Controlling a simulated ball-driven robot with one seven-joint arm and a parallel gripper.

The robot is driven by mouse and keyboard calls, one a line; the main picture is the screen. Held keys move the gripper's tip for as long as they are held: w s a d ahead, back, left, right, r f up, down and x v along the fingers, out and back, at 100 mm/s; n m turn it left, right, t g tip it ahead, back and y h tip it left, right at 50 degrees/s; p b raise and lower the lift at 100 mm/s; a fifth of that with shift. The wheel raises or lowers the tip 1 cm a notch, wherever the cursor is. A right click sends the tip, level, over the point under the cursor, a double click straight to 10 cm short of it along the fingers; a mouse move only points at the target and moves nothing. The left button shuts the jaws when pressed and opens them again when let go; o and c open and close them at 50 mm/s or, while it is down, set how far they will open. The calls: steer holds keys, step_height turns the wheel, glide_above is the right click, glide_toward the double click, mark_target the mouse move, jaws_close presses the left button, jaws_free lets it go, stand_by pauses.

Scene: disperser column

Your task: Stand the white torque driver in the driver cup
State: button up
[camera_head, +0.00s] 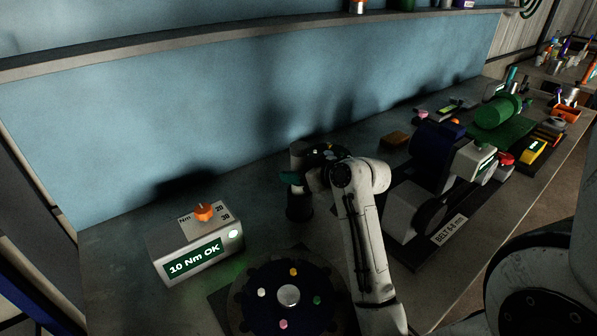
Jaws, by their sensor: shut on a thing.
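My gripper (303,179) is at mid-picture, shut on the driver; my wrist hides much of the jaws and of the driver's lower part. A dark round cup (299,208), which looks like the driver cup, stands on the bench directly below my gripper in the picture. I cannot tell whether the driver's lower end is inside the cup or above it. A teal piece (292,178) shows at the jaws' left side.
A torque tester box (200,244) reading "10 Nm OK" stands left. A dark round disc (288,295) with coloured dots lies in front. A belt machine (430,200) stands right, with a green roller (497,112) and other gear behind. The blue wall borders the bench; bare bench (130,240) shows at left.

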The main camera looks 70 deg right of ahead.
steer(key=shift+r, duration=0.15)
steer(key=o, duration=1.1)
steer(key=shift+o, duration=0.2)
steer(key=shift+f, duration=0.2)
steer(key=p+v, duration=0.5)
steer(key=v, duration=0.6)
